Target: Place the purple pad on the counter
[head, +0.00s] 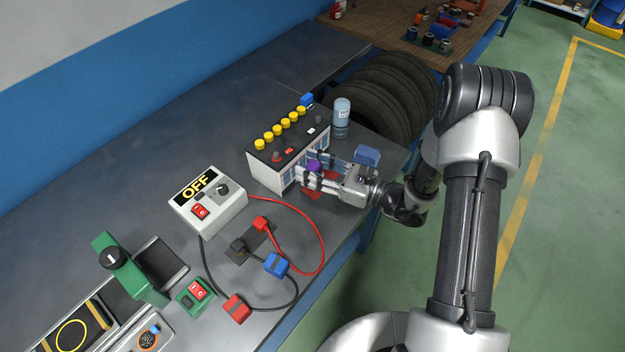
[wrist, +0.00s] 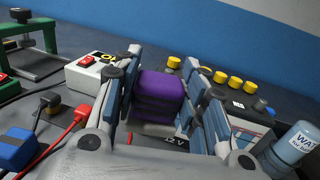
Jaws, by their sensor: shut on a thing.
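The purple pad (head: 314,166) is between the fingers of my gripper (head: 312,172), which is shut on it in front of the battery. In the wrist view the pad (wrist: 158,96) looks like a stacked, rounded purple block between the blue-padded fingers (wrist: 160,84). Its lower part is partly hidden. The grey counter (head: 150,200) lies around and below; I cannot tell whether the pad touches it.
The battery (head: 290,152) with yellow caps stands just behind my gripper. A water bottle (head: 341,116) and a blue block (head: 367,155) are to the right. The OFF box (head: 208,200) and cable clamps (head: 276,265) are to the left. The counter's back left is clear.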

